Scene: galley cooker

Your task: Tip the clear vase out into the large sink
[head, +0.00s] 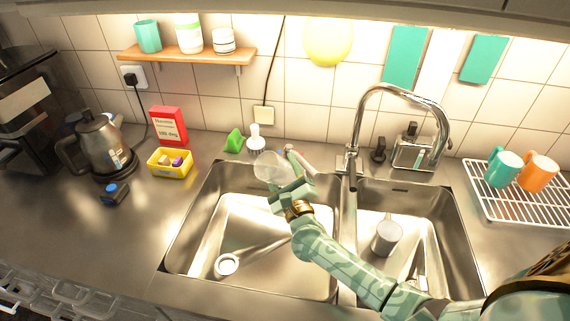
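The clear vase (269,168) is a pale see-through vessel over the back of the large sink (185,245), the left basin. It looks tilted, with its wider end toward the left. My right gripper (287,180), on the arm from the lower right, is shut on the vase at its right side. The fingers hide part of the vase, and I cannot tell whether anything is inside it. My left gripper is not in view.
A white round piece (227,265) lies in the large sink. The small right sink holds a grey cup (387,238). The faucet (402,90) rises behind the divider. A green sponge (234,141) and a white bottle (256,140) stand behind the large sink.

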